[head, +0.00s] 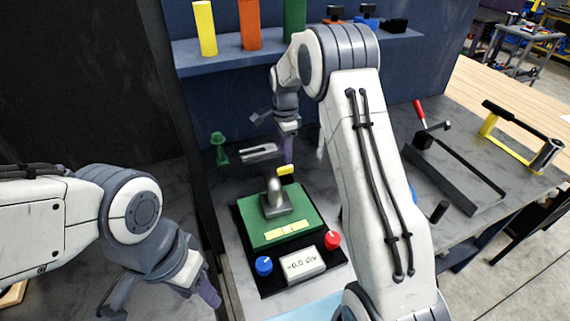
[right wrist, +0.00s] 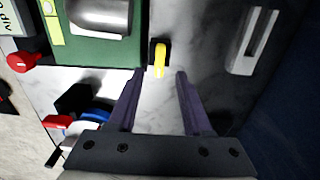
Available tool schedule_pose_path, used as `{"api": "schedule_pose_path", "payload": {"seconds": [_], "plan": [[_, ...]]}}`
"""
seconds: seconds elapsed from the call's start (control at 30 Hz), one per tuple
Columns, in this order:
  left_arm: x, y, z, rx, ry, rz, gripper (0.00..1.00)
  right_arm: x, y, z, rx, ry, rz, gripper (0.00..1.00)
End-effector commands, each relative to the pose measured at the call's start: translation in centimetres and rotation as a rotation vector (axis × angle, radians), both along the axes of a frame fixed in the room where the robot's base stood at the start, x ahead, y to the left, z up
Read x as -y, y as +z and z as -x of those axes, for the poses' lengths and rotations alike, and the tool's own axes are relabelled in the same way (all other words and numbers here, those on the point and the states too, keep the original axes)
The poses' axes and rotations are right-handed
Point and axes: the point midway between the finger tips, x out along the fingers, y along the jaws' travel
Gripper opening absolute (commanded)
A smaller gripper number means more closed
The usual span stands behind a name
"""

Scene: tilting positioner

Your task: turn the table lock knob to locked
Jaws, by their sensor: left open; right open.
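The positioner (head: 258,228) has a green table on a black base, with a grey metal part (head: 275,196) on top. A yellow knob (head: 285,169) sits at its back edge; in the right wrist view the yellow knob (right wrist: 160,58) is on a dark mount. A blue knob (head: 264,265) and a red knob (head: 332,240) are at the front. I cannot tell which is the table lock. My right gripper (right wrist: 160,76) is open, its fingertips either side of the yellow knob's line, just short of it. My left gripper (head: 162,297) is open and empty, left of the positioner.
A display (head: 302,264) stands at the base's front. A slotted metal piece (head: 259,152) and a green part (head: 219,149) lie behind. A shelf (head: 215,60) with coloured blocks is at the back. A clamp-like tool (head: 450,168) lies to the right.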

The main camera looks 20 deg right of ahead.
Motion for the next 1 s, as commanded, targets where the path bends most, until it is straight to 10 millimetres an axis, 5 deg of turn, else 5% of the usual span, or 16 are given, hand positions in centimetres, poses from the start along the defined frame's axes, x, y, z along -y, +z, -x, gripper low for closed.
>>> {"api": "schedule_pose_path", "payload": {"seconds": [0.3,0.83,1.0], "plan": [[0.0,-1.0,0.0,0.000,-0.001,0.000,0.50,-0.1,4.6,-0.1,0.001,0.000,0.000,0.50],[0.0,-1.0,0.0,0.000,-0.001,0.000,0.50,-0.1,5.1,0.0,-0.001,0.003,0.000,0.50],[0.0,-1.0,0.0,0.000,-0.001,0.000,0.50,-3.6,6.5,1.8,0.007,0.172,-0.006,0.50]]}}
